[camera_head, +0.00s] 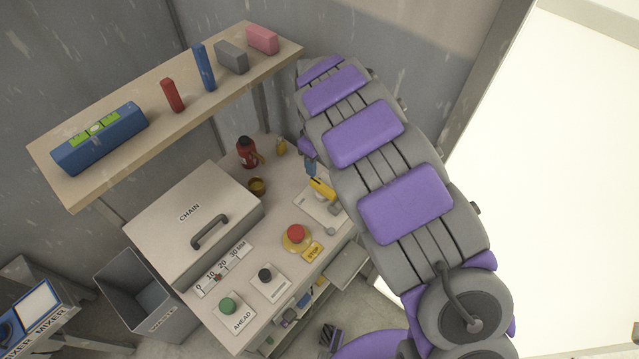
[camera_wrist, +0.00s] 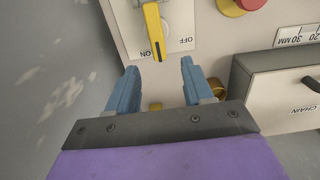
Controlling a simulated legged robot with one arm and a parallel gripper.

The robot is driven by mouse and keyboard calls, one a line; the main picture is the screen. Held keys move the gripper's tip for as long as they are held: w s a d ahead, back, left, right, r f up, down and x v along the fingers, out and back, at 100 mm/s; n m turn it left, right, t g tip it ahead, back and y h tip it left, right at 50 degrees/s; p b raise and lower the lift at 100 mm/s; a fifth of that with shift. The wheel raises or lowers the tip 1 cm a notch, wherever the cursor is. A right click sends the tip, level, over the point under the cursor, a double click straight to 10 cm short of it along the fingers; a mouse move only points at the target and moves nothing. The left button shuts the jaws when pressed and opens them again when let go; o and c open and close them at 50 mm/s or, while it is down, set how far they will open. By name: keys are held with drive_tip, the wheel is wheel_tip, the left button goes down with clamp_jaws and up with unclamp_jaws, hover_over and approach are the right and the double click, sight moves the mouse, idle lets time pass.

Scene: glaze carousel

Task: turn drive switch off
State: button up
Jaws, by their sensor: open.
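The drive switch has a yellow lever (camera_wrist: 154,30) on a white plate (camera_wrist: 180,20) marked ON and OFF. In the wrist view the lever's tip points down beside the ON mark, with OFF to its right. The yellow lever also shows in the head view (camera_head: 322,189), partly beside my arm. My gripper (camera_wrist: 158,68) is open and empty. Its two blue fingertips are spread either side of the lever's line, just short of its tip. In the head view my gripper is mostly hidden behind my arm.
A red stop button (camera_head: 296,233) sits close to the switch. Black (camera_head: 265,275) and green (camera_head: 228,306) buttons are nearer the front. The chain box (camera_head: 190,215), a red bottle (camera_head: 246,153) and a brown cup (camera_head: 257,187) share the bench. A shelf (camera_head: 130,165) overhangs the back.

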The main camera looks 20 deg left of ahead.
sight(320, 185)
drive_tip(key=d+f, duration=0.1)
drive_tip(key=f, duration=0.1)
drive_tip(key=f+b, duration=0.1)
drive_tip(key=f, duration=0.1)
drive_tip(key=d+f, duration=0.1)
drive_tip(key=f, duration=0.1)
drive_tip(key=shift+d+f, duration=0.1)
drive_tip(key=shift+d, duration=0.25)
drive_tip(key=f, duration=0.1)
drive_tip(key=a+f+b, duration=0.1)
drive_tip(key=f, duration=0.1)
drive_tip(key=shift+a+f, duration=0.15)
drive_tip(key=shift+a, duration=0.05)
drive_tip(key=shift+a+f, duration=0.35)
drive_tip(key=shift+a, duration=0.05)
drive_tip(key=shift+d+r, duration=0.2)
drive_tip(key=shift+d, duration=0.5)
drive_tip(key=shift+c, duration=0.2)
drive_tip(key=shift+d, duration=0.2)
drive_tip(key=shift+c, duration=0.7)
drive_tip(key=shift+a, duration=0.15)
drive_tip(key=c, duration=0.3)
drive_tip(key=shift+a, duration=0.4)
drive_tip(key=c, duration=0.3)
drive_tip(key=shift+f, duration=0.1)
drive_tip(key=shift+c, duration=0.8)
clamp_jaws()
